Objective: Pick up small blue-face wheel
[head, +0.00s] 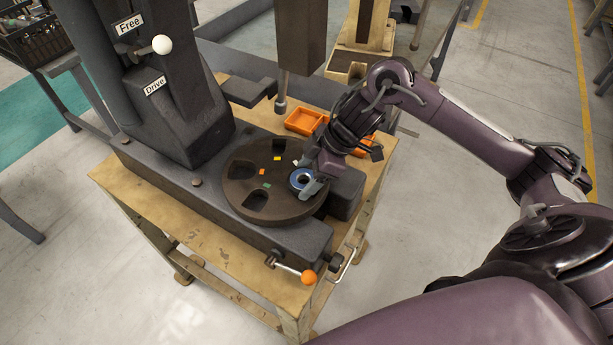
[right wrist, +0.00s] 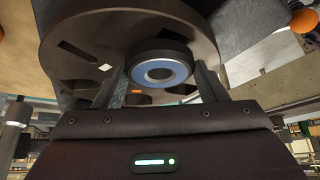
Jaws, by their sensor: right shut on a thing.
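The small blue-face wheel (head: 300,179) is a dark ring with a blue face and a pale centre. It is at the right side of the round dark plate (head: 241,198) of the press. In the right wrist view the wheel (right wrist: 160,72) lies between my two fingers. My right gripper (head: 308,184) is shut on the wheel, close to the plate. Whether the wheel touches the plate cannot be told. My left gripper is not in view.
The press column (head: 165,90) with Free and Drive labels rises at the left, and its ram (head: 281,104) hangs behind the plate. Orange trays (head: 304,122) stand behind my gripper. An orange-knobbed handle (head: 309,277) juts out at the front of the wooden bench (head: 215,240).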

